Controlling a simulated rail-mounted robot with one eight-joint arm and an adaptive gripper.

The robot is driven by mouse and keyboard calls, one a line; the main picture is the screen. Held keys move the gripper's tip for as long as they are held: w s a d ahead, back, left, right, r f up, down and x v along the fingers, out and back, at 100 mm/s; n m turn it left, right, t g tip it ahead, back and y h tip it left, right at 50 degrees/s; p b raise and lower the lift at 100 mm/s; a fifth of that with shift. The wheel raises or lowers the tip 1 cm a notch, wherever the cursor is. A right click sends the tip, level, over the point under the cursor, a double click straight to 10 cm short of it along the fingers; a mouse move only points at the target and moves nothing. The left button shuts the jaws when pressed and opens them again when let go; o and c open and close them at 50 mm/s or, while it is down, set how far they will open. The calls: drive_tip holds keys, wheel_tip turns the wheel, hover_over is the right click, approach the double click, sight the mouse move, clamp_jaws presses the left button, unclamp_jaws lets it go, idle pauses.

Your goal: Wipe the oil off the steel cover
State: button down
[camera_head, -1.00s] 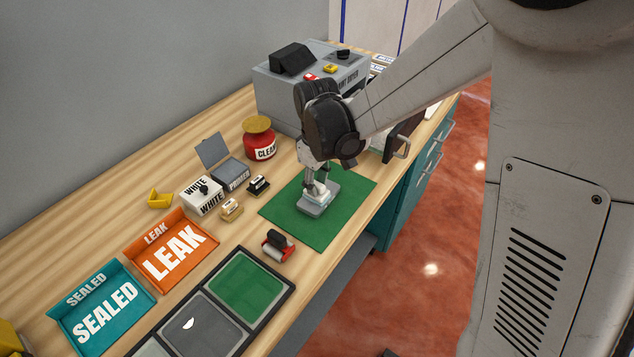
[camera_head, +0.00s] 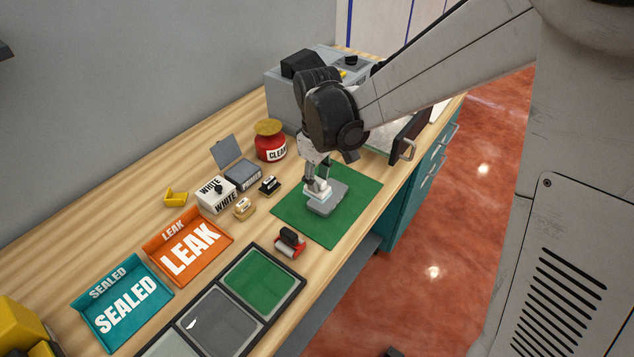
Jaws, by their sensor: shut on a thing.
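The steel cover (camera_head: 330,201) is a small grey plate lying flat on the green mat (camera_head: 350,222). My gripper (camera_head: 318,187) points down over the left part of the cover. It is shut on a small white wiping pad (camera_head: 313,194), which appears to rest on the cover. The pad and fingers hide part of the cover's left side. I cannot make out any oil on the part that shows.
A red CLEAN pot (camera_head: 270,150) stands behind the mat. A red roller (camera_head: 290,245) lies in front. LEAK (camera_head: 190,248) and SEALED (camera_head: 125,305) trays are at left. A grey machine (camera_head: 285,95) stands behind.

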drive_tip(key=shift+r+p, duration=0.6)
drive_tip(key=shift+r, duration=0.75)
drive_tip(key=shift+w, duration=0.1)
